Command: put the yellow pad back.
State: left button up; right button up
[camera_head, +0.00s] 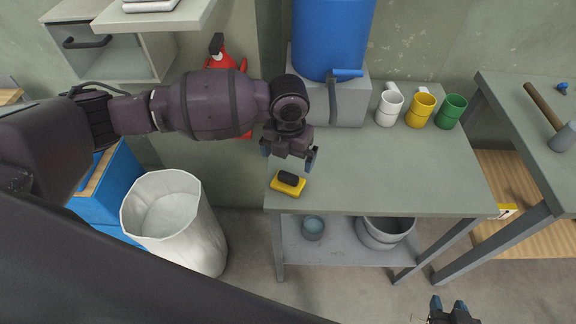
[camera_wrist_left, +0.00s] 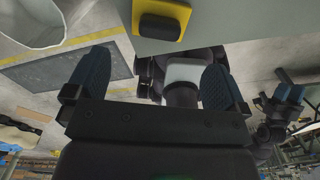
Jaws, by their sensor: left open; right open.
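The yellow pad (camera_head: 297,190) with a black block on top lies on the grey-green table (camera_head: 400,170), near its front left corner. In the left wrist view the pad (camera_wrist_left: 180,12) is at the top, close to the table edge and beyond the finger tips. My left gripper (camera_head: 289,160) is open and empty, just behind the pad and apart from it. Its two blue fingers (camera_wrist_left: 155,75) are spread in the left wrist view. My right gripper (camera_head: 449,305) is open and empty at the bottom right, in front of the table and well away from the pad.
A blue barrel (camera_head: 330,35) with a tap stands on a grey block (camera_head: 350,105) at the back. White (camera_head: 389,105), yellow (camera_head: 420,108) and green (camera_head: 450,112) cups stand right of it. A white bin (camera_head: 165,215) is left. The table's middle is clear.

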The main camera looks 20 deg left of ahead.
pick_arm(q)
jog(key=shift+r, duration=1.1)
jog(key=s+d+f+n+t+h, duration=0.1)
jog(key=s+d+f+n+h, duration=0.1)
jog(key=s+n, duration=0.5)
jog(key=s+d+f+n+t+h, duration=0.1)
jog(key=s+d+f+n+h, duration=0.15)
jog(key=s+n, duration=0.45)
jog(key=s+a+f+n+t+y, duration=0.1)
jog(key=s+a+n+y, duration=0.2)
jog(key=s+a+n, duration=0.55)
jog(key=s+a+f+n+y, duration=0.1)
jog(key=s+a+n+y, duration=0.2)
jog(key=a+n, duration=0.9)
jog(key=w+d+f+n+t+h, duration=0.1)
jog(key=w+d+f+t, duration=0.1)
jog(key=w+f+t, duration=0.5)
notch_tip(320, 180, down, 3)
jog(key=shift+d+r+n+t, duration=0.1)
jog(key=shift+d+n+t, duration=0.3)
jog(key=shift+t, duration=0.3)
